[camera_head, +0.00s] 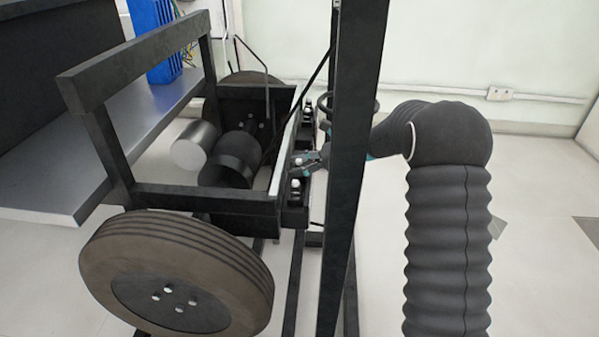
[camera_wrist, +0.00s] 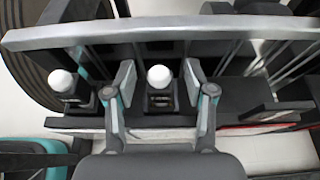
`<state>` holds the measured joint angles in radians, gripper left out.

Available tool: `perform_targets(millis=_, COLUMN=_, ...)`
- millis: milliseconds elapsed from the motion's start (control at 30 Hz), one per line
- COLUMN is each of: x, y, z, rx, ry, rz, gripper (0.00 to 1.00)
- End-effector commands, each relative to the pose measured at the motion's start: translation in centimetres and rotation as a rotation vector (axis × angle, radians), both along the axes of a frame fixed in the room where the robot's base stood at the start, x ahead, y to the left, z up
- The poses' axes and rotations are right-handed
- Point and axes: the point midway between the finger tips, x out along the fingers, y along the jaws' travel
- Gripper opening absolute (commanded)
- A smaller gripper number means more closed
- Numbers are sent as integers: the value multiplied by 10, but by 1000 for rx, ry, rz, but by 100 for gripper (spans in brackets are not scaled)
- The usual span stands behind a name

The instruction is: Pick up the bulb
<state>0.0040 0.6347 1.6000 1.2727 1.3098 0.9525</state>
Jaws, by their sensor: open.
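A white round-topped bulb (camera_wrist: 159,76) stands upright in a dark socket on the chassis rig's side, in the middle of the wrist view. My gripper (camera_wrist: 159,86) is open, with one finger on each side of this bulb and a visible gap to both. A second white bulb (camera_wrist: 62,81) stands in a socket to the left, outside the fingers. In the head view my gripper (camera_head: 311,158) is at the rig's side, partly hidden by the black upright post. A bulb (camera_head: 295,187) shows below it there.
The black post (camera_head: 353,150) stands close to my arm. A light metal bar (camera_wrist: 160,32) crosses above the bulbs in the wrist view. A large wheel (camera_head: 177,275) is at the near end of the rig. Open floor (camera_head: 540,220) lies to the right.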

Motion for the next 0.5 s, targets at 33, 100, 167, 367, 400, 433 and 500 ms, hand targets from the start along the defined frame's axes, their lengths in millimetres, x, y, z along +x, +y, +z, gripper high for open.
perform_targets(millis=33, x=0, y=0, z=0, rx=0, ry=0, rz=0, gripper=54)
perform_targets(millis=100, x=0, y=0, z=0, rx=0, ry=0, rz=0, gripper=54)
perform_targets(millis=167, x=0, y=0, z=0, rx=0, ry=0, rz=0, gripper=49)
perform_targets(millis=367, x=0, y=0, z=0, rx=0, ry=0, rz=0, gripper=0)
perform_targets(millis=400, x=0, y=0, z=0, rx=0, ry=0, rz=0, gripper=0)
perform_targets(millis=433, x=0, y=0, z=0, rx=0, ry=0, rz=0, gripper=0)
perform_targets(millis=500, x=0, y=0, z=0, rx=0, ry=0, rz=0, gripper=0)
